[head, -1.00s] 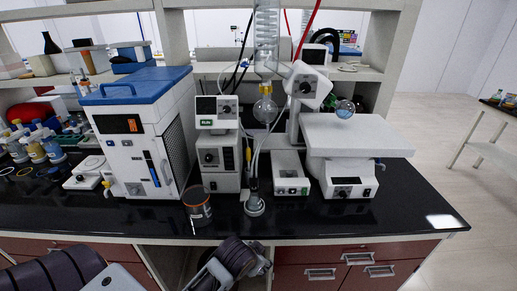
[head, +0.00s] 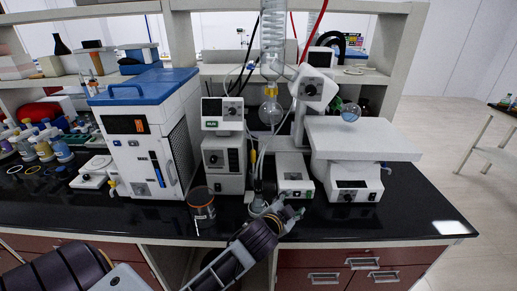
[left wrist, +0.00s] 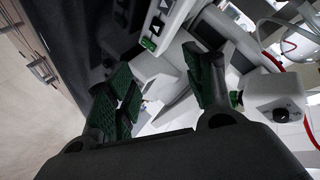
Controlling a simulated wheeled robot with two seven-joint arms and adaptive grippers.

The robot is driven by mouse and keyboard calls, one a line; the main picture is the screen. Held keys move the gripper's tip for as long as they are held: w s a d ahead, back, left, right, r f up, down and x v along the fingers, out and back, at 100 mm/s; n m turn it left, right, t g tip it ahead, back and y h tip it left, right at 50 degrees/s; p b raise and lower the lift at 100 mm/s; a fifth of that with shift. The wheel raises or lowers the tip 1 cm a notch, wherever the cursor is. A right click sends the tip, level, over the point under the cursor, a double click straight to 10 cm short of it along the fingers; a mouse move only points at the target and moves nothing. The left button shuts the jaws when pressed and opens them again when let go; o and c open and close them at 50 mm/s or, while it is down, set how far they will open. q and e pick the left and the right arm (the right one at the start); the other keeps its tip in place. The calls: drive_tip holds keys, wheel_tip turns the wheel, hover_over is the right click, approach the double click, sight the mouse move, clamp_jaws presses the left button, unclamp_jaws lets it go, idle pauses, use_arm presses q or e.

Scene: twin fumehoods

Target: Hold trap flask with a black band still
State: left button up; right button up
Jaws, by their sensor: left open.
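The trap flask (head: 258,206) is a small clear conical flask standing on the black bench below the glassware, with tubing at its neck. Its lower part is partly covered by my left gripper (head: 288,214) in the head view, and I cannot make out a black band. The gripper is close in front and to the right of the flask. In the left wrist view my left gripper (left wrist: 160,92) has its green-padded fingers spread apart. I cannot pick out the flask clearly there. My right gripper is not in view.
A beaker with an orange label (head: 201,206) stands left of the flask. A blue-lidded white machine (head: 145,135) is at left. The bench's right end is clear.

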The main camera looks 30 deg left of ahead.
use_arm(q)
drive_tip(key=w+d+r+m+t+h, duration=0.35)
drive_tip(key=d+r+m, duration=0.2)
drive_tip(key=r, duration=0.35)
drive_tip(key=w+d+r+m+t+h, duration=0.2)
drive_tip(key=d+r+m+t+h, duration=0.15)
drive_tip(key=r+m, duration=0.45)
drive_tip(key=s+d+r+m+g+h, duration=0.3)
drive_tip(key=d+m+g+h, duration=0.4)
drive_tip(key=m, duration=0.5)
drive_tip(key=s+d+r+m+g+h, duration=0.3)
drive_tip(key=d+m+g+h, duration=0.25)
drive_tip(key=m+g, duration=0.5)
drive_tip(key=w+a+f+m+g+y, duration=0.1)
drive_tip(key=a+f+m+g+y, duration=0.2)
drive_tip(key=a+f+m+y, duration=0.75)
drive_tip(key=a+r+y, duration=0.2)
drive_tip(key=a+y, duration=0.2)
drive_tip(key=a, duration=0.8)
drive_tip(key=w+a+r+n+y, duration=0.1)
drive_tip(key=a+y, duration=0.3)
drive_tip(key=a, duration=0.8)
drive_tip(key=shift+w+a+r+y, duration=0.2)
drive_tip(key=shift+r+y, duration=0.1)
drive_tip(key=shift+r, duration=0.15)
